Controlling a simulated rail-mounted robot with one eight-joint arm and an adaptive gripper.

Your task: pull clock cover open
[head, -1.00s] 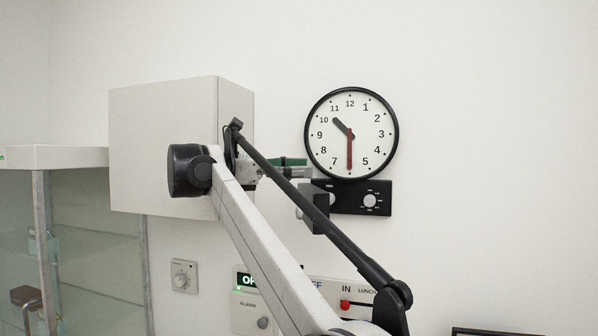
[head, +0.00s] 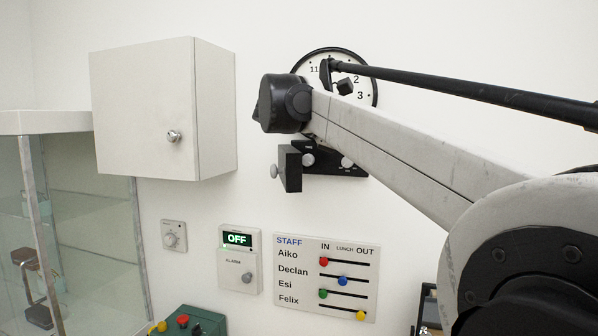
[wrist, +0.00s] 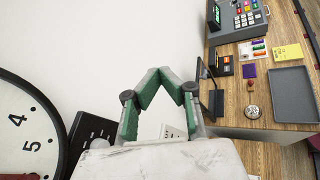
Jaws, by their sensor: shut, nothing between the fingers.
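The round black-rimmed clock (head: 372,96) hangs on the wall, partly hidden by my arm. It also shows at the left edge of the wrist view (wrist: 42,118). A black control panel (head: 325,160) with knobs is under it. A small black cover (head: 291,170) with a grey knob stands out from the panel's left end, seemingly swung open. A black panel (wrist: 92,132) also shows beside the clock in the wrist view. My gripper (wrist: 166,72), with green fingers, is shut and empty, apart from clock and panel in that view. My arm hides it in the head view.
A white wall cabinet (head: 150,110) hangs left of the clock. An alarm box (head: 240,258) and staff board (head: 325,275) are below. A glass case (head: 85,230) stands at left. The wrist view shows a wooden desk (wrist: 262,140) with a tray (wrist: 293,95).

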